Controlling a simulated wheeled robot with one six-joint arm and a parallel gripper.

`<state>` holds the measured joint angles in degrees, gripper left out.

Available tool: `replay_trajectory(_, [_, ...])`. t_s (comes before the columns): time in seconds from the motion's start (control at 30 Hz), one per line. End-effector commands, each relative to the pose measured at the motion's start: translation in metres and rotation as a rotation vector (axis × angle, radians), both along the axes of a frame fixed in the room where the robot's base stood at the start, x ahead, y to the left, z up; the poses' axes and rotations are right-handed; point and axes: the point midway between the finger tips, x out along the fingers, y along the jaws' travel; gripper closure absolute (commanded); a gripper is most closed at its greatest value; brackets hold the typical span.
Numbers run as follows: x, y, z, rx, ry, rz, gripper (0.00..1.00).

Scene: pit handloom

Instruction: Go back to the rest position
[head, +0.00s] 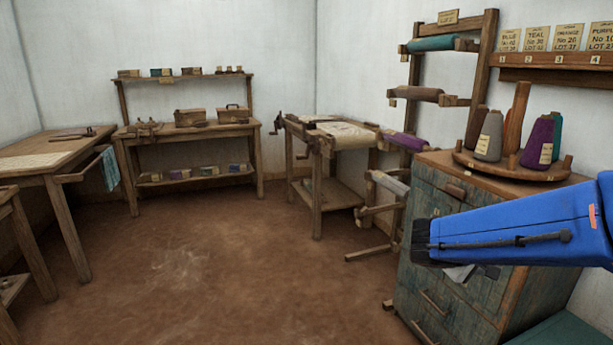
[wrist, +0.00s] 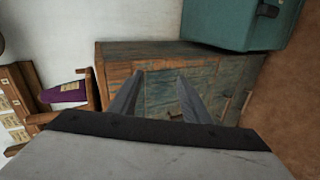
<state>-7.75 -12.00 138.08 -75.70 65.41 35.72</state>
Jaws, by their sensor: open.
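My gripper (wrist: 160,76) shows in the wrist view with its two grey fingers apart and nothing between them. Behind the fingers is the worn blue-green and brown drawer cabinet (wrist: 150,58); I cannot tell how far off it is. In the head view my blue-sleeved arm reaches in from the right edge, across the front of the cabinet (head: 425,190).
On the cabinet, a round wooden stand (head: 470,163) holds several yarn cones, including a purple cone (head: 538,143). A teal box (wrist: 235,22) stands beside the cabinet. A roller rack (head: 411,100) stands behind. The middle of the brown floor (head: 220,260) is clear.

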Motion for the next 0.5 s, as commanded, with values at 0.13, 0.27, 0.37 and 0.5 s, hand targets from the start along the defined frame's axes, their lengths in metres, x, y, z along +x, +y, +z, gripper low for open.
replay_trajectory(0.13, [-0.055,0.005,-0.014,0.180,0.020,-0.072,0.56])
replay_trajectory(0.27, [-0.096,0.021,-0.029,0.348,0.029,-0.108,0.56])
replay_trajectory(0.37, [-0.122,0.038,-0.039,0.478,0.028,-0.120,0.56])
replay_trajectory(0.5, [-0.154,0.069,-0.050,0.664,0.010,-0.116,0.56])
